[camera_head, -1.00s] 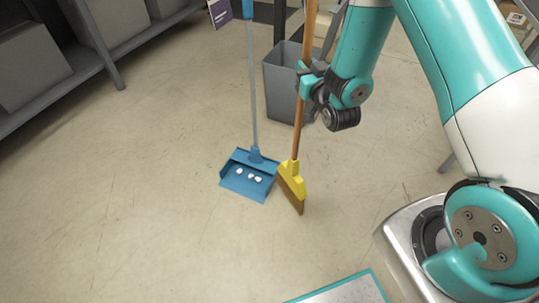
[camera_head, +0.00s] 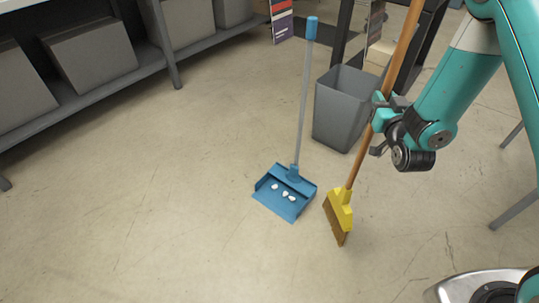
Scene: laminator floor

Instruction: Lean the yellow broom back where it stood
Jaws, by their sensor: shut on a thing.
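The yellow broom (camera_head: 340,208) has a wooden handle, a yellow head and brown bristles. My gripper (camera_head: 377,124) is shut on its handle, well above the head. The handle tilts, its top leaning to the right and out of the picture. The bristles are at or just above the floor; I cannot tell if they touch. The broom is just right of a blue long-handled dustpan (camera_head: 285,192), which stands on the floor with a few small white bits in it.
A grey bin (camera_head: 343,108) stands behind the broom handle. Grey shelving (camera_head: 122,83) with grey boxes (camera_head: 89,52) runs along the upper left. A dark frame (camera_head: 339,30) stands behind the bin. The floor at the left and front is clear.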

